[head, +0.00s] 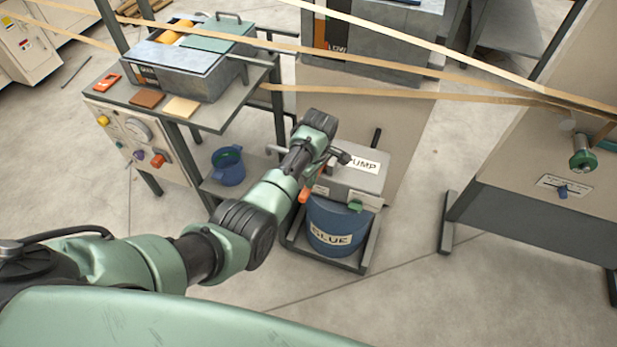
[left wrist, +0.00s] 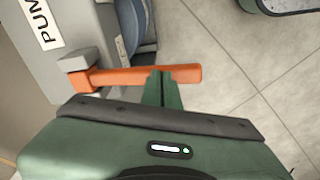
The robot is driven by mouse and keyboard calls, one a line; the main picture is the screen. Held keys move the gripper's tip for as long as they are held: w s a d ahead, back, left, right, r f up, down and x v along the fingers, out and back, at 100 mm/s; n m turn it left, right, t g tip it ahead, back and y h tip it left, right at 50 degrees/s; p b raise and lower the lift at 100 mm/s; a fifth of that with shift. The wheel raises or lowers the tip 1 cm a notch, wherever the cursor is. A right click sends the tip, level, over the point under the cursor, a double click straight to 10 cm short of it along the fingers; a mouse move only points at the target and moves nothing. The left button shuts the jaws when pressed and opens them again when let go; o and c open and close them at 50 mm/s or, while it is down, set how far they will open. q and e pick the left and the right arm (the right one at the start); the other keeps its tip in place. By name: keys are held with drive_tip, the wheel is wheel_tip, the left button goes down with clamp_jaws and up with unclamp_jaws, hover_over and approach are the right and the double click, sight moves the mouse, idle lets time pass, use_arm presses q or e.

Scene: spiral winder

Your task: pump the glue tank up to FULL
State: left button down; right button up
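The blue glue tank (head: 335,232), labelled GLUE, stands upright in a low dark frame under the grey pump box (head: 340,183), labelled PUMP. The orange pump lever (head: 305,195) sticks out at the box's left side. In the left wrist view the lever (left wrist: 110,77) runs sideways from the box. My left gripper's green fingers (left wrist: 161,88) are close together and overlap the middle of the lever. In the head view my wrist partly covers the lever area. No FULL mark is readable. My right gripper is out of view.
A workbench (head: 215,115) with a grey machine, small coloured blocks and a gauge panel stands at the left. A blue mug-like pot (head: 228,167) sits on its lower shelf. Tan strips cross overhead. A beige panel stand (head: 545,150) is at the right. Floor between is clear.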

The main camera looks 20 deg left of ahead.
use_arm(q)
drive_tip(key=shift+d+r, duration=0.1)
drive_tip(key=d+p, duration=0.1)
drive_tip(key=d, duration=0.1)
drive_tip(key=s+r+p, duration=0.1)
drive_tip(key=shift+d+p, duration=0.3)
drive_tip(key=shift+d, duration=0.1)
wheel_tip(320, 180, up, 8)
drive_tip(key=shift+s+d+f, duration=0.15)
drive_tip(key=shift+s+d, duration=0.05)
drive_tip(key=shift+d, duration=0.15)
